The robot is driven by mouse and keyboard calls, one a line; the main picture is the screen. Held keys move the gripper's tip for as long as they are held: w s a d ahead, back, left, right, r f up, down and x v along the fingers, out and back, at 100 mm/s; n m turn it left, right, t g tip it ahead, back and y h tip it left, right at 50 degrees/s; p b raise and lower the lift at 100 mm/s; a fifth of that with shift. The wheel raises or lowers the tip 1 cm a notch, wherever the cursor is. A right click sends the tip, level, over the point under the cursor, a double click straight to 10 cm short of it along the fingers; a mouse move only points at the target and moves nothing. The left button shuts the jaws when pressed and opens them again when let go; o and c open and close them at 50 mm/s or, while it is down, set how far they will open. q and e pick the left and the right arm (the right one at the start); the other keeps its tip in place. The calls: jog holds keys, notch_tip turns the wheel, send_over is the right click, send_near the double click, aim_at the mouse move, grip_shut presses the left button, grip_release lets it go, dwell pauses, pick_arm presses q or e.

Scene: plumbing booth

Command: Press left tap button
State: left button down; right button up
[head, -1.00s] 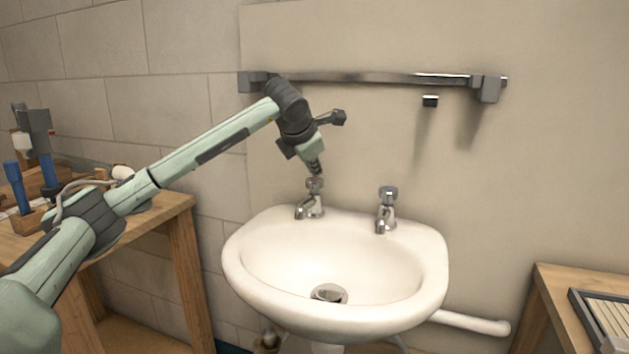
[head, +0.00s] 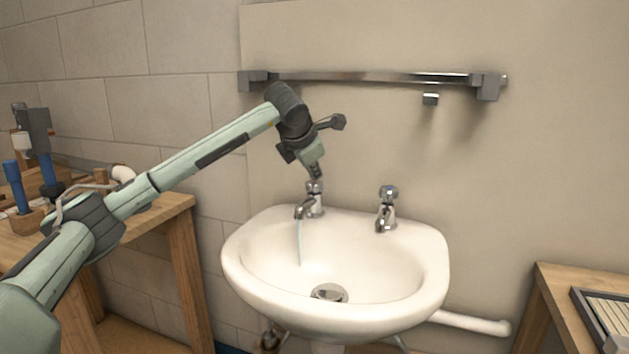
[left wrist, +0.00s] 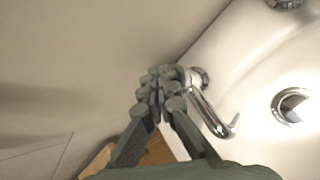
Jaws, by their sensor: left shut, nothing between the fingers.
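The left tap (head: 311,204) is chrome and stands at the back left of the white sink (head: 236,262). A thin stream of water (head: 300,243) runs from its spout into the basin. My left gripper (head: 317,177) is shut and empty, pointing down with its fingertips at the top of this tap's button. In the left wrist view, the shut fingers (left wrist: 160,78) cover part of the tap, and its spout (left wrist: 212,117) shows beside them. Whether the fingertips touch the button is hard to tell. My right gripper is not in view.
The right tap (head: 386,209) stands apart, with no water running. A metal rail (head: 380,78) crosses the wall above the sink. A wooden bench with tools (head: 180,208) is at the left, another bench (head: 545,290) at the right.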

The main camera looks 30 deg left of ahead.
aim_at(313, 183)
pick_arm(q)
jog(key=shift+f, duration=0.25)
jog(key=shift+r, duration=0.1)
jog(key=shift+r+p, duration=0.7)
jog(key=shift+r, duration=0.35)
jog(key=shift+r+p, duration=1.9)
jog(key=shift+r, duration=0.7)
jog(key=shift+f, duration=0.1)
